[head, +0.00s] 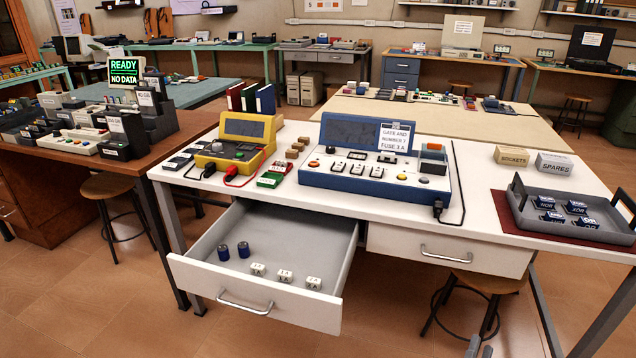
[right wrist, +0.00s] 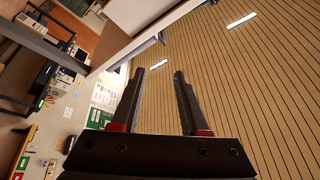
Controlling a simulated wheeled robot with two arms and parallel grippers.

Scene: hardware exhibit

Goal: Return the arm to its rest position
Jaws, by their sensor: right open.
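My right gripper (right wrist: 159,72) is open and empty in the right wrist view. Its two dark fingers stand apart, and only ceiling and room show between and beyond them. In the head view a small bit of the right gripper (head: 479,348) shows at the bottom edge, below the white table and in front of the stool. It is apart from the table and the drawer. My left gripper is not in view.
A drawer (head: 190,266) is pulled out from the white table, with two blue cylinders and several white cubes inside. A closed drawer (head: 400,243) is to its right. A grey tray (head: 520,217) stands on the table's right. A stool (head: 490,283) is under the table.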

